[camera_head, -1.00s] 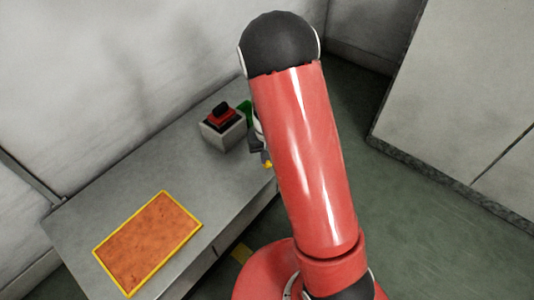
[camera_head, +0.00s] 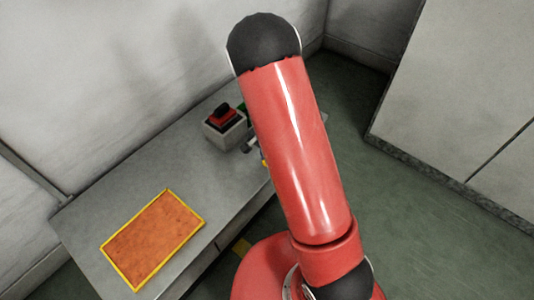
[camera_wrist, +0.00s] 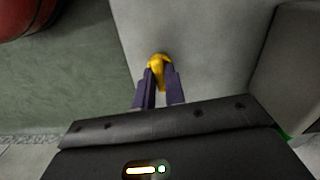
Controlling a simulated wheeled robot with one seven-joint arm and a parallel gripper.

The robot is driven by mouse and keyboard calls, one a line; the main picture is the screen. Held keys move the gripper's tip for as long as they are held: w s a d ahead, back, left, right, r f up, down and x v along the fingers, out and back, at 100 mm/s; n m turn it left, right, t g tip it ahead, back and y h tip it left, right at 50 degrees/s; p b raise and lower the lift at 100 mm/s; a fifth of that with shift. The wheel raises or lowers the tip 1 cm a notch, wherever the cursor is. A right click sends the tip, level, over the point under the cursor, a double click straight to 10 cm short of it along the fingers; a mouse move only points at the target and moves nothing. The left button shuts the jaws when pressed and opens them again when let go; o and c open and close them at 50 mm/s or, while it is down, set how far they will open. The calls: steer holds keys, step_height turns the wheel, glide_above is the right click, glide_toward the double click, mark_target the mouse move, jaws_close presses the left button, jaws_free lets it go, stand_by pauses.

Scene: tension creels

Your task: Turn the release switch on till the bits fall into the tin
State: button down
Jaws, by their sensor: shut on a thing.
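A grey box with a red top and a black knob, which looks like the release switch (camera_head: 223,116), stands on the bench in the head view. My gripper (camera_wrist: 158,82) has dark purple fingers and is shut on a small yellow piece (camera_wrist: 160,62) at its tips. It is over the bench near its front edge, apart from the knob. In the head view my red arm hides most of the gripper; a yellow spot shows beside the arm (camera_head: 264,162). I cannot make out the tin or the bits.
The grey bench (camera_head: 150,165) runs along the wall. An orange panel with a yellow rim (camera_head: 152,238) lies on its near left part, with bare bench up to the box. A green thing (camera_head: 242,107) is partly hidden behind my arm. A pale cabinet (camera_head: 460,90) stands at right.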

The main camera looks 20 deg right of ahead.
steer(key=shift+m, duration=0.3)
steer(key=c, duration=1.5)
jaws_free()
steer(key=shift+o, duration=0.2)
step_height(320, 180, up, 8)
steer(key=shift+f+p, duration=0.1)
steer(key=shift+p, duration=0.75)
